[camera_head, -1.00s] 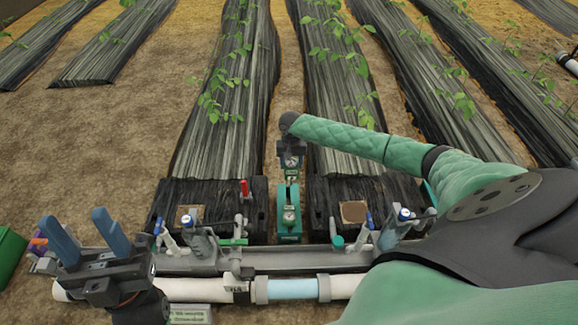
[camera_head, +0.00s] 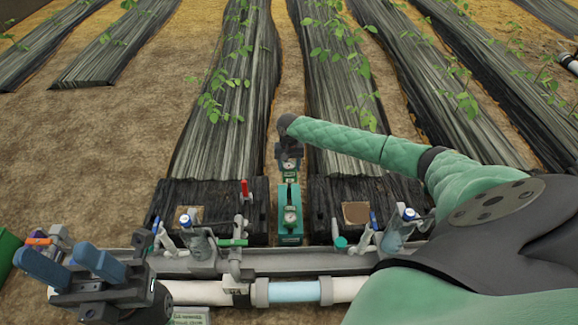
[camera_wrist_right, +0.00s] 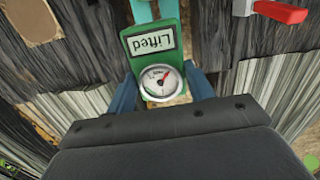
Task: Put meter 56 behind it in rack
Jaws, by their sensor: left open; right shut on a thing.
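My right gripper (camera_head: 289,152) is shut on a green meter with a round white dial (camera_head: 289,165). In the right wrist view the meter (camera_wrist_right: 153,50) sits between the blue fingers, its label reading "Lifted" upside down and its dial needle red. I cannot read a number 56 on it. In the head view it is just behind and above a teal rack-like stand (camera_head: 290,238), which has another round gauge (camera_head: 290,217) on its front. Whether the held meter touches the stand is unclear. My left gripper (camera_head: 72,262) is open and empty at the lower left.
A grey rail (camera_head: 320,260) and a white pipe with a clear blue section (camera_head: 294,291) run across the front. A red-handled valve (camera_head: 245,190) stands left of the stand. Blue-capped fittings (camera_head: 186,221) flank it. Planted beds lie behind.

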